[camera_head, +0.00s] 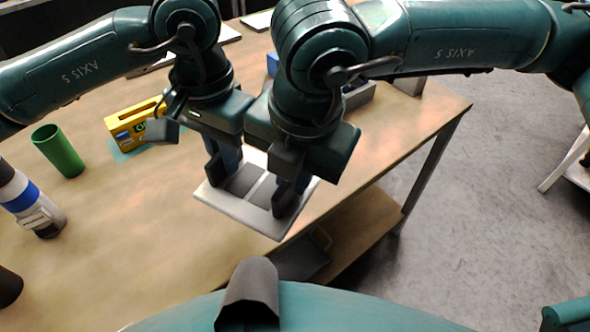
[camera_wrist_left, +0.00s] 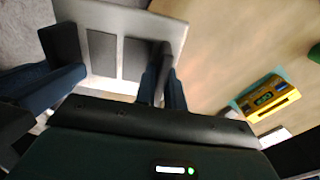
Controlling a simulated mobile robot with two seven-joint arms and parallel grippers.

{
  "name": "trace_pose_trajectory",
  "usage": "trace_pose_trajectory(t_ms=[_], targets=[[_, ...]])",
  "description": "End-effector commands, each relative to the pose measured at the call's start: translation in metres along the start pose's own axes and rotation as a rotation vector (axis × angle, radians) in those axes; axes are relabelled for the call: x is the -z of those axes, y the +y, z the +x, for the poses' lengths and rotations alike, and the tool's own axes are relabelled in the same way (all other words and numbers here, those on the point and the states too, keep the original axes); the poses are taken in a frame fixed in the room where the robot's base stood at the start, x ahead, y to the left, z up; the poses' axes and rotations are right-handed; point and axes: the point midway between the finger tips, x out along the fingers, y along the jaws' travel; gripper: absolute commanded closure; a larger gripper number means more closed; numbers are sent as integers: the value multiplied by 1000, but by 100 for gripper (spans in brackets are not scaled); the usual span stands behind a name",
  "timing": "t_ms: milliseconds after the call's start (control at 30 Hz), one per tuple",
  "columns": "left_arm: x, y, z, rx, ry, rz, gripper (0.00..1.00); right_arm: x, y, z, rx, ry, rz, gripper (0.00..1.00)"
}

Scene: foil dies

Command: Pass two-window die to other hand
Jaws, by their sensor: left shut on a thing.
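The two-window die is a flat pale grey plate (camera_head: 272,222) with two dark rectangular windows, held tilted above the table's front edge in the head view. It fills the upper left of the left wrist view (camera_wrist_left: 84,12). My left gripper (camera_head: 216,168) is shut on its left edge; its blue-grey fingers show in the left wrist view (camera_wrist_left: 163,78). My right gripper (camera_head: 289,197) is at the die's right side, with a dark finger pad over the plate. Whether its fingers press on the plate is hidden.
A yellow device (camera_head: 135,120) sits on a teal patch at the back left of the wooden table (camera_head: 130,230). A green cup (camera_head: 58,150) and a blue-white-black bottle (camera_head: 32,205) stand at the left. Grey blocks (camera_head: 358,95) lie behind my right arm. Floor is open at right.

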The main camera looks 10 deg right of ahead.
Motion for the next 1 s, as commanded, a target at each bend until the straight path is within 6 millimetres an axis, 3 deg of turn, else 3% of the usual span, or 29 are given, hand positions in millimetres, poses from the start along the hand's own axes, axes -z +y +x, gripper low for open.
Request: trace_pose_trajectory(t_ms=[233,267,567,1000], targets=[[0,-9,-1,19,-3,-16,100,0,-7,2,25,0,-4,100],[0,-9,-1,19,-3,-16,88,0,-6,1,23,0,-4,100],[0,-8,0,18,-3,-16,64,1,-5,1,19,0,-6,100],[0,-6,0,13,-3,-11,64,1,-3,0,9,0,-5,100]])
